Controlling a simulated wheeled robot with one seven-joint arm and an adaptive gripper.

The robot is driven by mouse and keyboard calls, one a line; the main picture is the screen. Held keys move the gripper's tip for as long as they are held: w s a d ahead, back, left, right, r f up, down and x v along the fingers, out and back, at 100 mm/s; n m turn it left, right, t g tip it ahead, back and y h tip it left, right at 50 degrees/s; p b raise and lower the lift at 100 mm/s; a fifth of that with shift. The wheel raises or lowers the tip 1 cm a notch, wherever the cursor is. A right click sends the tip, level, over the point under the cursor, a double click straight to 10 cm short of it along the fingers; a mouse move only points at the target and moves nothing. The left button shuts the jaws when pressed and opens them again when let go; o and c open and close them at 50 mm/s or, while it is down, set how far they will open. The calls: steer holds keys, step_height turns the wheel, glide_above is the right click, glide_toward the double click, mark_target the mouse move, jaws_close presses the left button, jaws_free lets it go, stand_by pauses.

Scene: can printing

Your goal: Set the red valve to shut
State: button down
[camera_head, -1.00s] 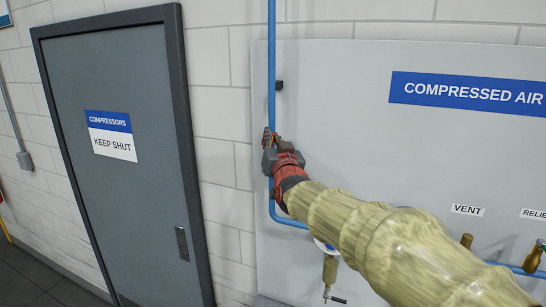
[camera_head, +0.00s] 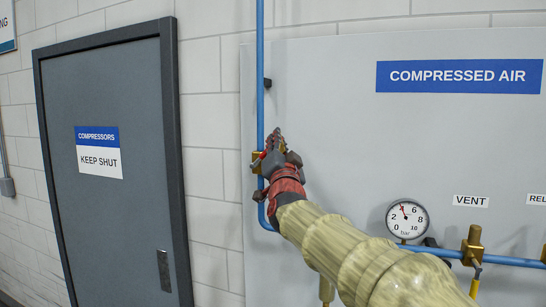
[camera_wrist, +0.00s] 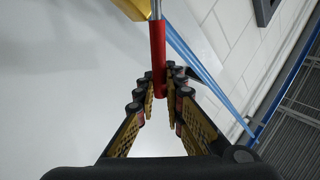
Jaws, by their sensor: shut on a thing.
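The red valve's lever (camera_wrist: 157,45) is a straight red bar in the wrist view, joined by a metal stem to a brass body (camera_wrist: 128,8) at the top. My gripper (camera_wrist: 161,75) is shut on the lever's near end, with one finger on each side. In the head view my gripper (camera_head: 272,145) is just right of the vertical blue pipe (camera_head: 260,70). The valve's brass body (camera_head: 256,168) shows on the pipe to its left. Most of the lever is hidden by my gripper there, so its angle to the pipe is unclear.
The pale panel (camera_head: 330,120) behind carries a COMPRESSED AIR sign (camera_head: 458,76), a round gauge (camera_head: 407,218) and a brass vent valve (camera_head: 473,245). A grey door (camera_head: 110,200) stands at the left.

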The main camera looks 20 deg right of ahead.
step_height(320, 180, down, 8)
steer(key=s+d+m+g+h+b, duration=0.1)
steer(key=d+m+g+h+b, duration=0.1)
steer(key=m+h+b, duration=0.8)
steer(key=shift+s+d+m+b, duration=0.25)
steer(key=shift+s+m+b, duration=0.1)
steer(key=shift+m+b, duration=2.15)
steer(key=shift+h, duration=0.3)
steer(key=c, duration=1.9)
jaws_free()
steer(key=shift+r, duration=0.1)
steer(key=v, duration=1.2)
steer(key=shift+r, duration=0.15)
